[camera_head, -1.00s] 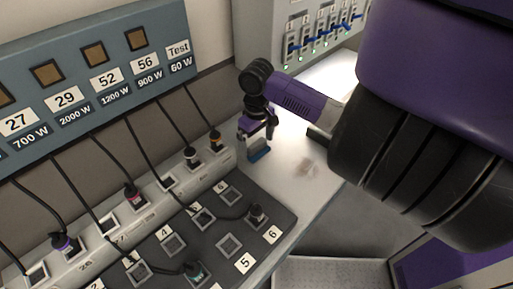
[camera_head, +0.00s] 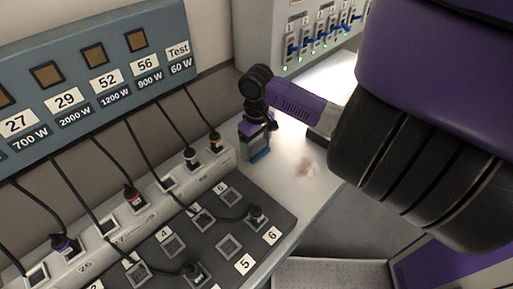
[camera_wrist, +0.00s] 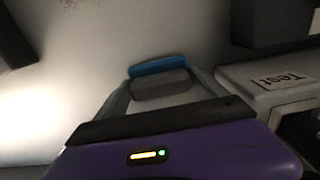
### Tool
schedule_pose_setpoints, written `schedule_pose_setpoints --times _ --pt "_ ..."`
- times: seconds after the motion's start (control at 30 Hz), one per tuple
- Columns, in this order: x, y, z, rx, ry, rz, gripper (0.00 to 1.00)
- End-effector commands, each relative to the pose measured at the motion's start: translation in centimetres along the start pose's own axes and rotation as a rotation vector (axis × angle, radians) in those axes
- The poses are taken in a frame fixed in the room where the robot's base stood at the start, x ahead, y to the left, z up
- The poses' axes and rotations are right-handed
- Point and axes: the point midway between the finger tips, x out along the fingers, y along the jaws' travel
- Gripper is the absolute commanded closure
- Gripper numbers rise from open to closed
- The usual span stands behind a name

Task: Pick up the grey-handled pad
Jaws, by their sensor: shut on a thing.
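The pad has a grey handle (camera_wrist: 160,84) and a blue base (camera_wrist: 158,65). In the head view its blue base (camera_head: 260,155) stands on the white counter near the wall, and its grey handle is mostly hidden by my gripper (camera_head: 256,136). In the wrist view my gripper (camera_wrist: 164,90) has one finger on each side of the grey handle and is shut on it. The blue base shows beyond the fingertips, on or very close to the counter surface; I cannot tell which.
A dark socket board (camera_head: 207,239) with cables and numbered sockets lies left of the pad. A white strip with plugs (camera_head: 165,183) runs behind it. A panel with faders (camera_head: 312,42) stands at the back. A brownish smudge (camera_head: 309,168) marks the counter, which is clear there.

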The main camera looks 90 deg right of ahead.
Motion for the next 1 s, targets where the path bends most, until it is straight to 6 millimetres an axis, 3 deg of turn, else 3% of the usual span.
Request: schedule_pose_setpoints --times 0.27,0.7,1.0 --pt "-2.7 0.0 -0.1 -0.002 0.003 0.000 0.59" --pt "-12.2 0.1 -0.1 -0.004 0.002 0.007 0.59" --pt "-17.4 0.1 0.0 -0.003 0.002 0.004 0.59"
